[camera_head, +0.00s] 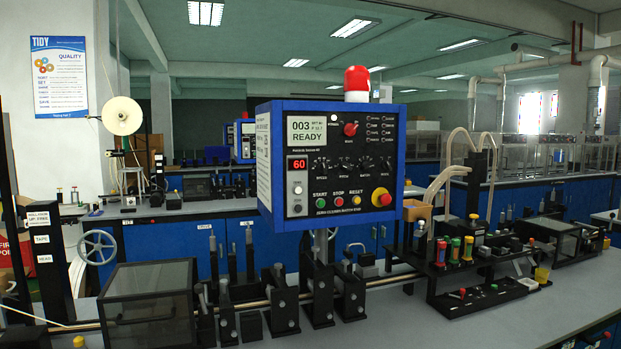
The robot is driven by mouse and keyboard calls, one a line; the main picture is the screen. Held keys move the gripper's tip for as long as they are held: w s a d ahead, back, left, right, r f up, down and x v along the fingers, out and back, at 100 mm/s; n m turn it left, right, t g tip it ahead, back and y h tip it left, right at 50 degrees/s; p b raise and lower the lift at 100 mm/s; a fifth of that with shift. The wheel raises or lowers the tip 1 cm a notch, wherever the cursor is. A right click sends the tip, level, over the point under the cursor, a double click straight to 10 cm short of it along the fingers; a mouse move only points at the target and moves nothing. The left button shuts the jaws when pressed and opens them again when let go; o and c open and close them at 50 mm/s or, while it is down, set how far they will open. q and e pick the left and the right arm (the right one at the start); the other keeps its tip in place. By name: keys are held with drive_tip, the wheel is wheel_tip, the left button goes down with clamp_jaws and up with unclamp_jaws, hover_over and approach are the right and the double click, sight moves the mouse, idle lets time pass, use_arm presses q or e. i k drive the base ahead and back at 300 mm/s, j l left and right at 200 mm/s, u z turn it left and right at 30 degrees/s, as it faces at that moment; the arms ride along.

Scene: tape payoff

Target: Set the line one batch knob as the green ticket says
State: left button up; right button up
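A blue-framed control box (329,160) stands at the centre, its dark panel facing me. Its white screen (306,130) reads 003 and READY, and a red display (297,164) reads 60. A row of small black knobs crosses the middle of the panel. The one whose small label seems to read BATCH (366,162) is third from the left. Its setting is too small to read. A red knob (350,129) sits above the row. I see no green ticket that I can make out. Neither of my grippers is in view.
Below the knobs are START, STOP and RESET buttons and a red emergency button (381,197) on yellow. A bench (450,325) with rollers, a clear-lidded box (150,305) and a small tool rack (480,300) lies in front. A similar blue box (245,141) stands behind.

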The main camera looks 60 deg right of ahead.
sight(366, 166)
drive_tip(key=z, duration=2.05)
